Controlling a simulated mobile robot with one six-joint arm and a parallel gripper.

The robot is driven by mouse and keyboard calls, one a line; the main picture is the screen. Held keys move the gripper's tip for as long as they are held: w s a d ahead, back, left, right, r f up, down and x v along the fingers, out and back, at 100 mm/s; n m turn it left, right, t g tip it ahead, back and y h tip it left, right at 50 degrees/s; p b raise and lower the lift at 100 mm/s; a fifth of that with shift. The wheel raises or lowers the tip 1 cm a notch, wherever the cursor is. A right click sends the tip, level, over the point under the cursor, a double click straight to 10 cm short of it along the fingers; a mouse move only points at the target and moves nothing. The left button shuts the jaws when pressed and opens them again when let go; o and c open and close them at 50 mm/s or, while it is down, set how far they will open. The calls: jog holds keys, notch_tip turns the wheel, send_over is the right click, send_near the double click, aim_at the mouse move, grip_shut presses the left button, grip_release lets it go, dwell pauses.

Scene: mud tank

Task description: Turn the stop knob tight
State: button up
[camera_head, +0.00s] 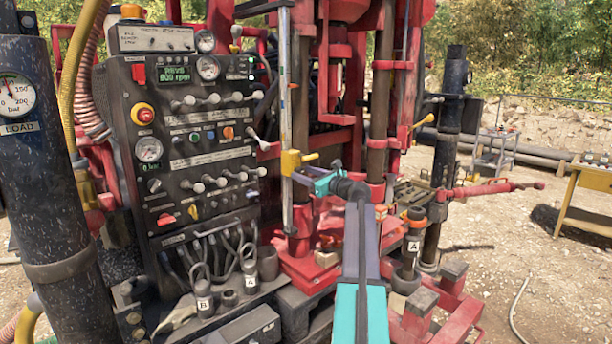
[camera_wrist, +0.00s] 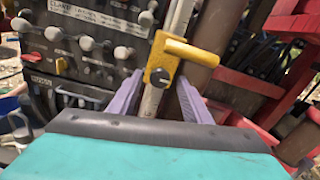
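The yellow stop block (camera_head: 291,162) sits on an upright pale rod (camera_head: 285,90) in front of the control panel. In the wrist view the stop block (camera_wrist: 163,58) has a yellow bar pointing right, and the small black stop knob (camera_wrist: 160,76) on its near face. My gripper (camera_wrist: 160,84) is open, its two purple fingers apart on either side of the knob and the lower block. I cannot tell whether the tips touch the block. In the head view my gripper (camera_head: 301,177) reaches left toward the rod, and the knob cannot be made out.
The control panel (camera_head: 180,140) with levers, dials and a red button is left of the rod. The red rig frame (camera_head: 335,80) stands behind and right of it. Hoses and cups are below the panel. A yellow table (camera_head: 580,200) is far right on open gravel.

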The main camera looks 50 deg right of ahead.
jog(key=shift+s, duration=0.1)
jog(key=shift+s+a, duration=0.1)
jog(key=shift+s, duration=0.45)
jog(key=s+b, duration=0.3)
jog(key=s, duration=0.9)
jog(key=shift+s+a, duration=0.3)
jog(key=shift+a, duration=0.1)
